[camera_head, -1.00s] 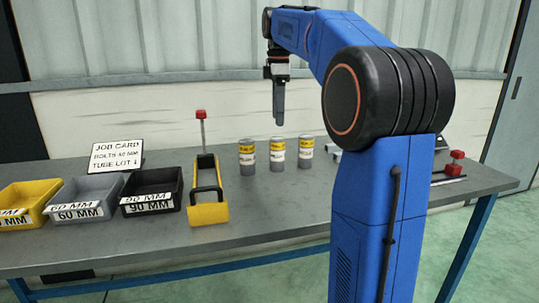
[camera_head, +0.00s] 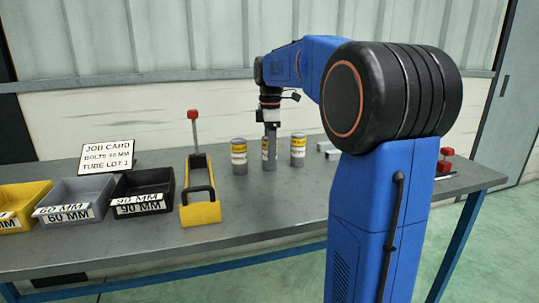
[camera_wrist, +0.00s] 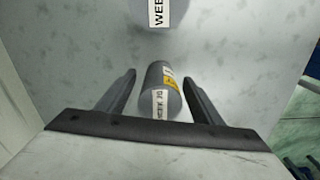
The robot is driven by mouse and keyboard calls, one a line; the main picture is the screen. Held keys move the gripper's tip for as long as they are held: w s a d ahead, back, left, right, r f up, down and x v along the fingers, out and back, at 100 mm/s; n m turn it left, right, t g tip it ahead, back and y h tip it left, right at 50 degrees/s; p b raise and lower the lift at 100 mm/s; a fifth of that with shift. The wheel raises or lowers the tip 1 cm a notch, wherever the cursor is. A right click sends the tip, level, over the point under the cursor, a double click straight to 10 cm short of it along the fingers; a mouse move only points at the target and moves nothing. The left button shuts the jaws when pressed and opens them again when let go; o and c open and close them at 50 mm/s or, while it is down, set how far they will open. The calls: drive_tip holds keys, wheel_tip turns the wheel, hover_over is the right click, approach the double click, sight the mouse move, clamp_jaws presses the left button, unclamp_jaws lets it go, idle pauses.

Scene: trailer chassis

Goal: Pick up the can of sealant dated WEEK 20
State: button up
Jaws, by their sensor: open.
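Three grey cans with yellow and white labels stand in a row on the bench. The left can (camera_head: 239,156) and the right can (camera_head: 298,150) are clear of my gripper (camera_head: 269,163). My gripper points down at the middle can and largely hides it in the head view. In the wrist view my gripper (camera_wrist: 158,78) is open, with a finger on each side of the middle can (camera_wrist: 156,77) and gaps showing. Its small white label seems to read WEEK 20. The other cans' dates are too small to read.
Yellow, grey (camera_head: 92,192) and black bins and a job card (camera_head: 107,157) are further left. A cut-off white label reading "WEE" (camera_wrist: 157,12) shows in the wrist view. The bench front (camera_head: 265,212) is clear.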

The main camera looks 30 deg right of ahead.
drive_tip(key=shift+f, duration=1.2)
drive_tip(key=c, duration=1.3)
